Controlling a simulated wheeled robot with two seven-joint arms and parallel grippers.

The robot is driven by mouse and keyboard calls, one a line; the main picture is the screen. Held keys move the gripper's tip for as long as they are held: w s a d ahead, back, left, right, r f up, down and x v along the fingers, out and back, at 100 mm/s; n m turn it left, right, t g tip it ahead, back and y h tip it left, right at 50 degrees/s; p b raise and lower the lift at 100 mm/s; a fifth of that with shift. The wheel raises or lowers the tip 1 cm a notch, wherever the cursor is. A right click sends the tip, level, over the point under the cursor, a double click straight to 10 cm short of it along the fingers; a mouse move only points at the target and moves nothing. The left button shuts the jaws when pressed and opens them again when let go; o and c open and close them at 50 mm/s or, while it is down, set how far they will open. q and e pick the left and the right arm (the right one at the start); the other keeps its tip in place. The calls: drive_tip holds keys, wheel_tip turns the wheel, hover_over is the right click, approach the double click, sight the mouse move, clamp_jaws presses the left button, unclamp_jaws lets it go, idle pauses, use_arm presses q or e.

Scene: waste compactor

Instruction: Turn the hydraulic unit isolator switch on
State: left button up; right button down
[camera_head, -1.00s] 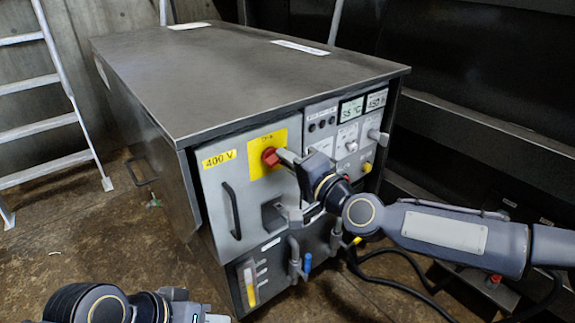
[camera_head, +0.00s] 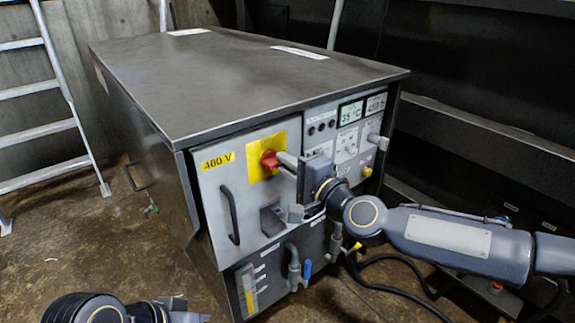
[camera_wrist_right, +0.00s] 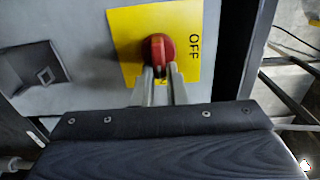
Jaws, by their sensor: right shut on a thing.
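The isolator switch is a red rotary knob (camera_head: 269,160) on a yellow plate (camera_head: 258,173) at the upper front of the grey cabinet. In the right wrist view the knob (camera_wrist_right: 160,48) has "OFF" at its right on the plate, and part of another label peeks out below it between the fingers. The knob's ridge runs up and down there, in line with that lower label. My right gripper (camera_head: 284,160) is shut on the knob; its fingers (camera_wrist_right: 161,80) cover its lower part. My left gripper (camera_head: 185,310) is partly cut off at the bottom left, its jaws unclear.
The cabinet (camera_head: 250,70) has a black door handle (camera_head: 230,214), a grey bracket (camera_head: 272,218) below the switch and a panel of displays and knobs (camera_head: 345,130) at right. Pipes (camera_head: 294,265) stand below. A ladder (camera_head: 50,100) leans at left. Black cables (camera_head: 395,290) lie on the floor at right.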

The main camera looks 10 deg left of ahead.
drive_tip(key=c, duration=1.5)
unclamp_jaws()
drive_tip(key=shift+o, duration=0.2)
drive_tip(key=shift+d, duration=0.1)
drive_tip(key=p+v, duration=0.1)
drive_tip(key=v, duration=0.6)
drive_tip(key=shift+s+d, duration=0.25)
